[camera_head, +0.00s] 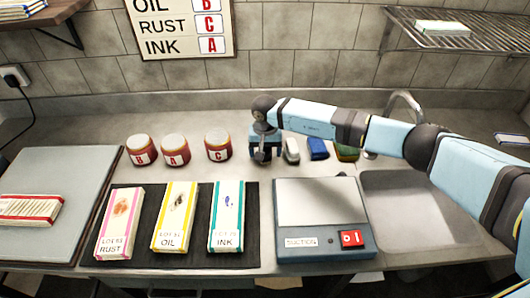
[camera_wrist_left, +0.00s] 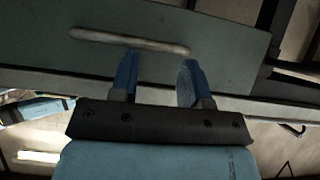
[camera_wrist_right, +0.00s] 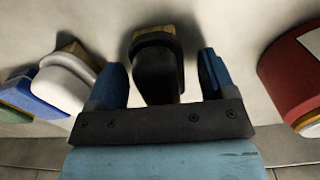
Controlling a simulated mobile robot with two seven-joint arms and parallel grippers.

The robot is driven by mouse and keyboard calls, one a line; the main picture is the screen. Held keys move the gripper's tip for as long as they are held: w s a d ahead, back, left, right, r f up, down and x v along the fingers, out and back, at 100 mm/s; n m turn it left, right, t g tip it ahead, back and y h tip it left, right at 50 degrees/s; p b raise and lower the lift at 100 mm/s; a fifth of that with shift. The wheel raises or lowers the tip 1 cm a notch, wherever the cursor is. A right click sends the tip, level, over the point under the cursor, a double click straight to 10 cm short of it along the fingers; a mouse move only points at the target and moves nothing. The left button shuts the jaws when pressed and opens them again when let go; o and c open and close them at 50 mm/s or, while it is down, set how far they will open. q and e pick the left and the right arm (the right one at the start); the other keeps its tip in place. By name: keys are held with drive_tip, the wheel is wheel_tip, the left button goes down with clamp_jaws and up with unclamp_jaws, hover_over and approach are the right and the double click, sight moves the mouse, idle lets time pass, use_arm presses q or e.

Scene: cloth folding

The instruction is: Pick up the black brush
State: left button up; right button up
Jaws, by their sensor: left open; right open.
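The black brush (camera_wrist_right: 157,72), with a tan edge at its far end, lies on the counter in the right wrist view. My right gripper (camera_wrist_right: 163,66) is open, with one blue finger on each side of the brush and gaps between. In the head view my right gripper (camera_head: 265,152) points down at the back of the counter, left of a white brush (camera_head: 291,150), and largely hides the black brush. My left gripper (camera_wrist_left: 157,78) is open and empty before a grey-green panel with a bar handle; it is outside the head view.
Several red jars (camera_head: 217,146) stand to the left. In front are a black mat (camera_head: 147,235) with three labelled packs, a suction box (camera_head: 322,205) and a sink (camera_head: 415,210).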

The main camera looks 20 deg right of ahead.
drive_tip(key=shift+r, duration=0.1)
drive_tip(key=c, duration=1)
wheel_tip(320, 180, up, 20)
drive_tip(key=p, duration=0.7)
drive_tip(key=shift+o, duration=0.8)
drive_tip(key=shift+s, duration=0.1)
drive_tip(key=shift+c, duration=0.5)
